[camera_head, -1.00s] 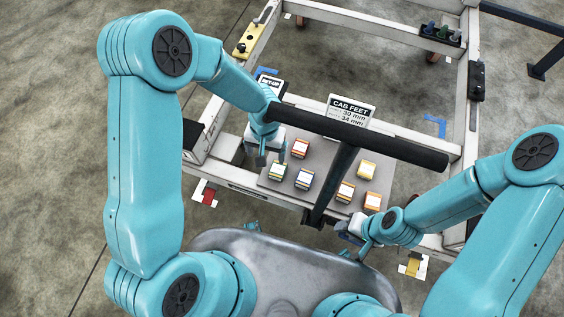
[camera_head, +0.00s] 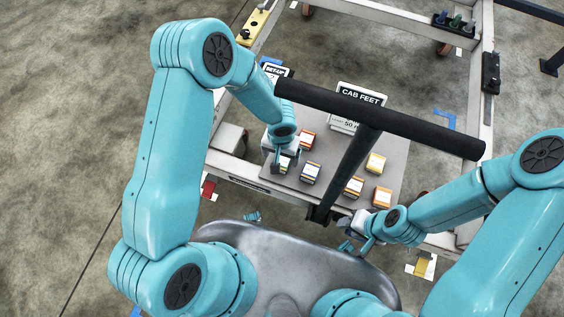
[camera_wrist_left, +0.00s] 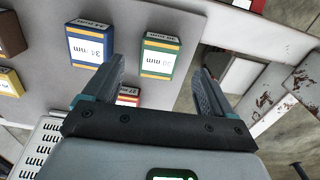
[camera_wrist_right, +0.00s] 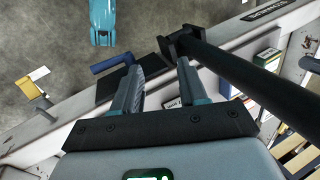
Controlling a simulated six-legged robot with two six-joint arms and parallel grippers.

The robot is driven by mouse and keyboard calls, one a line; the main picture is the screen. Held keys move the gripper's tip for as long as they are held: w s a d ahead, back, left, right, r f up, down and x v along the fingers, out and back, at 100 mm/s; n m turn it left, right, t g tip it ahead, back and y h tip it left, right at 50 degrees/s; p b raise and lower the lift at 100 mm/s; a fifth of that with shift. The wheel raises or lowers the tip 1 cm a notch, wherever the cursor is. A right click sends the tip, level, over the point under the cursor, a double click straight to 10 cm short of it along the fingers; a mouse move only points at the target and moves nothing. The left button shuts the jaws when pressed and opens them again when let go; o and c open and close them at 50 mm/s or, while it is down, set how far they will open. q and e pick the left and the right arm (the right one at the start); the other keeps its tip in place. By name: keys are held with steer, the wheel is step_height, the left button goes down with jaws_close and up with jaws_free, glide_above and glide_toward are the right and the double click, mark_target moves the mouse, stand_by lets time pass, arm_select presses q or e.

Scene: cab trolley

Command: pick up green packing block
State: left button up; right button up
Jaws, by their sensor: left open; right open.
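The green packing block (camera_wrist_left: 161,56), with a white label and yellow edges, lies on the grey board of the trolley. In the left wrist view it is just beyond the fingertips, between their lines. In the head view my left gripper (camera_head: 286,156) is over the block and hides part of it. My left gripper (camera_wrist_left: 159,72) is open and empty; I cannot tell its exact height above the block. My right gripper (camera_head: 350,242) is open and empty at the trolley's near edge, away from the block. It also shows open in the right wrist view (camera_wrist_right: 158,75).
A blue block (camera_head: 310,173) lies close beside the green one, and a red block (camera_head: 307,140) behind it. Yellow and orange blocks (camera_head: 376,162) lie further right. A dark T-shaped bar (camera_head: 380,118) stands over the board. A CAB FEET sign (camera_head: 360,97) is behind.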

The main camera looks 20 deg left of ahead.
mark_target(282, 162)
arm_select(q)
step_height(282, 162, down, 5)
steer(key=shift+w+f+b, duration=0.1)
steer(key=shift+f+b, duration=0.1)
steer(key=shift+b, duration=0.3)
steer(key=c, duration=1.2)
steer(key=shift+o, duration=0.2)
steer(key=shift+r, duration=0.2)
